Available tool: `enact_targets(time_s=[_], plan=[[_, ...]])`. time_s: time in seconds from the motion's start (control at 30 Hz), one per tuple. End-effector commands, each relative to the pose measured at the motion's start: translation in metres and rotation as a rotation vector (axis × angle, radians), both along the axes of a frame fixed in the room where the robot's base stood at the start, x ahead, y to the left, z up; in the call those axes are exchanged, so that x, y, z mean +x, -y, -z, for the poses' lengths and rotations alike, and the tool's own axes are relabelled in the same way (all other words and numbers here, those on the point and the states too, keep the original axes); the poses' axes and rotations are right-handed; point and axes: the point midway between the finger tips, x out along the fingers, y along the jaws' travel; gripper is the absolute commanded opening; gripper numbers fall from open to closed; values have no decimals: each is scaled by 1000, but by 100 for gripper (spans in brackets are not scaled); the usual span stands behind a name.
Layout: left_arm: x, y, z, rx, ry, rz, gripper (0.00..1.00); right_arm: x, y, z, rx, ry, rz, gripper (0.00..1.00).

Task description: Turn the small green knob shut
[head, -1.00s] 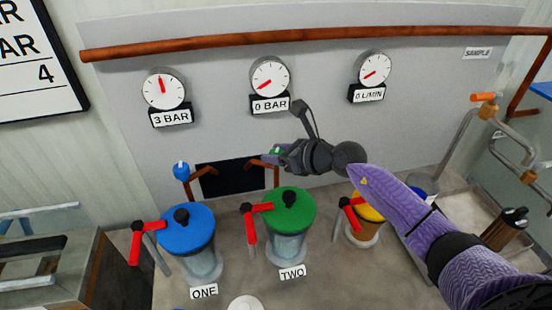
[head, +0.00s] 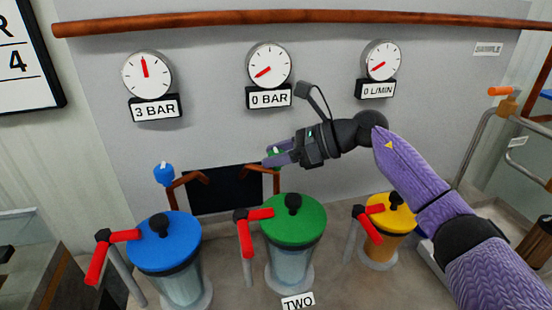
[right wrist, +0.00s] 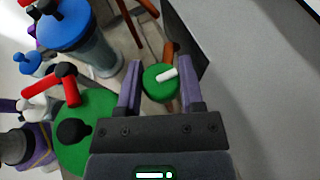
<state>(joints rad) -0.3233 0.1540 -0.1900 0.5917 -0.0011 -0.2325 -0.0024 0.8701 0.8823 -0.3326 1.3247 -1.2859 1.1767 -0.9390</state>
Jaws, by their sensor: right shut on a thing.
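The small green knob (head: 276,154) is on a copper pipe behind the green-lidded pump. In the right wrist view the knob (right wrist: 153,90) is round and green with a white bar on top. My right gripper (head: 270,158) is shut on it, with one purple finger on each side; the gripper also shows in the right wrist view (right wrist: 160,85). In the head view the fingers hide much of the knob. My left gripper is not in view.
The green-lidded pump (head: 293,220) stands in front, beside the blue-lidded pump (head: 168,240) and a yellow-lidded one (head: 392,215). A blue knob (head: 163,174) is left of the dark opening (head: 225,190). Gauges read 3 BAR, 0 BAR and 0 L/MIN.

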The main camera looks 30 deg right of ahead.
Motion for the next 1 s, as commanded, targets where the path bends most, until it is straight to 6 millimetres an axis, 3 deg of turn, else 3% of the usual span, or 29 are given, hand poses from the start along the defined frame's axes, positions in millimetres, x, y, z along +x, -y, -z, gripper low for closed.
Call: enact_targets(time_s=[0.33, 0.37, 0.5, 0.8, 1.0], plan=[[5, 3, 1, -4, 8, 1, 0, 0, 0, 1, -1, -1, -3, 0], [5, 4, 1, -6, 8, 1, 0, 0, 0, 0, -1, -1, -3, 55], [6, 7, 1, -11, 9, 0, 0, 0, 0, 0, -1, 0, -2, 84], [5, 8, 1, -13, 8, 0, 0, -1, 2, -1, -1, 0, -1, 84], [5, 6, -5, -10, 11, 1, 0, -25, 36, -18, -4, -2, 2, 84]])
